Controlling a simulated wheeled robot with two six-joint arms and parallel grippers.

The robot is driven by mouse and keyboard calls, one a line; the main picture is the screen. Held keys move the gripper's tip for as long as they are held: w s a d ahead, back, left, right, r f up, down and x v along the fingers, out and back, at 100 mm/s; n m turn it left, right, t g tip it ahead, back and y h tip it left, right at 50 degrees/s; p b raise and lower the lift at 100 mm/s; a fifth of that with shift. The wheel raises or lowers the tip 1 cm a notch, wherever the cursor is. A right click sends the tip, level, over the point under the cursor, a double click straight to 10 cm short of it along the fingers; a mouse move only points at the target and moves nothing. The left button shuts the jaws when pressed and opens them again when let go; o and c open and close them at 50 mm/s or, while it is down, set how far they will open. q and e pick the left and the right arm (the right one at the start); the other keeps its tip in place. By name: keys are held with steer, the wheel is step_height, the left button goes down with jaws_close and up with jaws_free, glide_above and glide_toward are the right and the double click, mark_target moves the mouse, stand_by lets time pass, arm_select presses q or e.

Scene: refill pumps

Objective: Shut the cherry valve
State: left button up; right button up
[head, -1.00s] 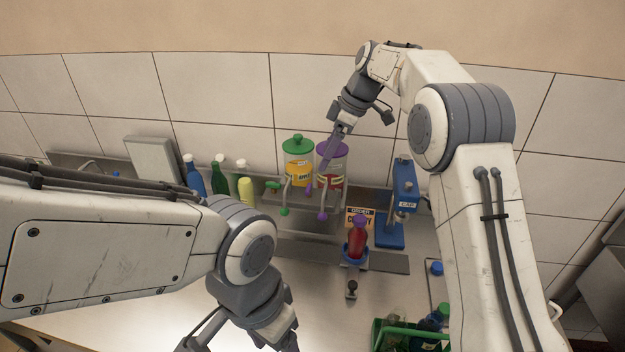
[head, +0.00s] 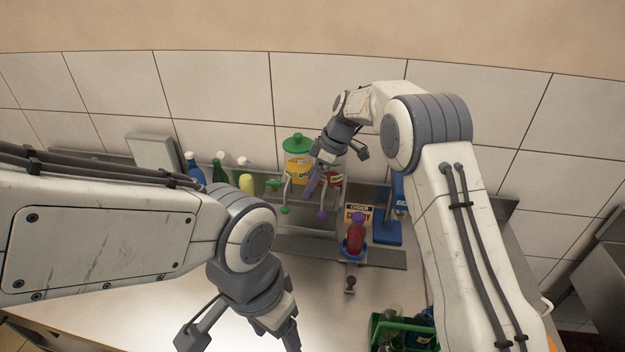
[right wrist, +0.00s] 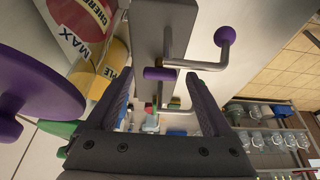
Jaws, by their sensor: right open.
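The cherry container (head: 333,180) has a red label and stands against the wall, largely hidden behind my right gripper. Its red label (right wrist: 82,18) and purple lid (right wrist: 35,95) show in the right wrist view. The cherry valve's purple handle (right wrist: 160,73) lies crosswise in front of the opening between my right fingers, with a gap on both sides. A bent metal rod with a purple ball (right wrist: 224,36) sits beside it. The ball also shows in the head view (head: 321,215). My right gripper (head: 310,188) is open and empty.
A yellow-labelled container with a green lid (head: 297,145) stands just left of the cherry one. A red bottle (head: 355,238) stands in a blue holder in front. A blue press (head: 388,228) is to the right, a green crate (head: 378,330) at the front right.

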jaws_close()
steer(key=shift+s+f+m+t+b, duration=0.1)
steer(key=shift+m+t+b, duration=0.2)
steer(key=shift+m+b, duration=0.55)
steer(key=shift+s+m+t+h+b, duration=0.1)
steer(key=shift+m+t+h+b, duration=0.3)
steer(key=shift+m+b, duration=0.65)
steer(key=shift+a+m+t, duration=0.1)
steer(key=shift+m+t, duration=0.2)
steer(key=shift+m, duration=0.6)
steer(key=shift+s+r+m+h+b, duration=0.1)
steer(key=shift+r+m+h+b, duration=0.2)
steer(key=shift+m, duration=0.6)
steer(key=m+t+h+p, duration=0.1)
steer(key=m, duration=0.2)
steer(key=shift+s+a, duration=0.1)
steer(key=shift+a, duration=0.1)
steer(key=shift+a+f+m+h, duration=0.15)
steer(key=shift+m+h, duration=0.35)
steer(key=shift+m, duration=0.7)
steer(key=m+h, duration=0.1)
steer(key=m, duration=0.1)
steer(key=m+h+b, duration=0.1)
steer(key=m, duration=0.2)
steer(key=shift+a+t, duration=0.15)
steer(key=shift+t, duration=0.15)
